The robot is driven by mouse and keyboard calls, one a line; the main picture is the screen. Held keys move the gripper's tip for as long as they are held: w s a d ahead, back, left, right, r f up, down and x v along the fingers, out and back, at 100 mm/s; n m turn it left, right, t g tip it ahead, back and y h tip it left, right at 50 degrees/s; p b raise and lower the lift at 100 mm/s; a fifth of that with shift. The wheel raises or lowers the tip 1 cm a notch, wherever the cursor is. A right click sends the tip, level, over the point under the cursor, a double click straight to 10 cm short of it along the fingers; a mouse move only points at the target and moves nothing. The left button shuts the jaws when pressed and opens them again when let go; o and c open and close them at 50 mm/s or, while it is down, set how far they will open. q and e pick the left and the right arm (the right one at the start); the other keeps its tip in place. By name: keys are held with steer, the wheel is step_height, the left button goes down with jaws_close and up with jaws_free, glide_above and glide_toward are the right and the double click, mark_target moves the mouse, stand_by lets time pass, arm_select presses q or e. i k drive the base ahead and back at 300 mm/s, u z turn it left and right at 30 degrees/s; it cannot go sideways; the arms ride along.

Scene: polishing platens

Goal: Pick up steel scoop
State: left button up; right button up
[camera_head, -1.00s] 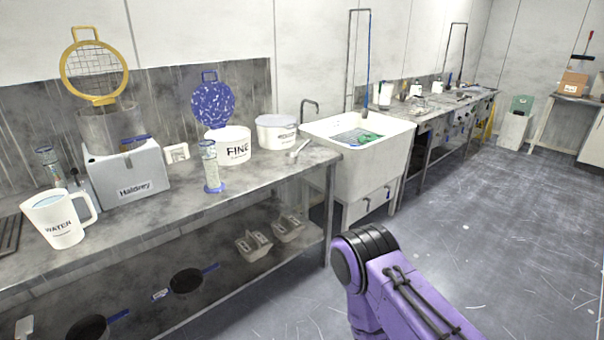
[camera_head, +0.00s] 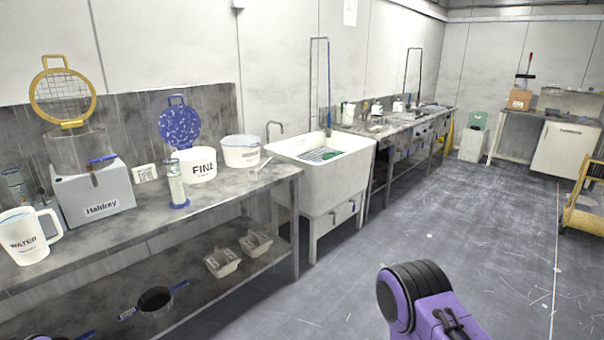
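A small, light grey metal item that looks like the steel scoop (camera_head: 259,168) lies on the near steel bench (camera_head: 225,190), close to its right end. It is in front of a white lidded tub (camera_head: 240,152) and to the right of the white FINE tub (camera_head: 196,165). It is small in the picture, so its exact shape is hard to make out. A purple arm link of mine shows at the bottom right, well apart from the bench. Neither of my grippers is in view.
A white sink (camera_head: 322,185) stands just right of the bench. A clear cylinder (camera_head: 176,186) on a blue base, a WATER jug (camera_head: 30,235) and a grey Haldrey box (camera_head: 97,196) stand left. A yellow cart (camera_head: 588,208) is far right. The floor between is open.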

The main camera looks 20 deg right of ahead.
mark_target(254, 175)
steer(key=z, duration=0.7)
steer(key=i, duration=0.9)
steer(key=z, duration=0.55)
steer(key=i, duration=1.75)
steer(key=u, duration=0.8)
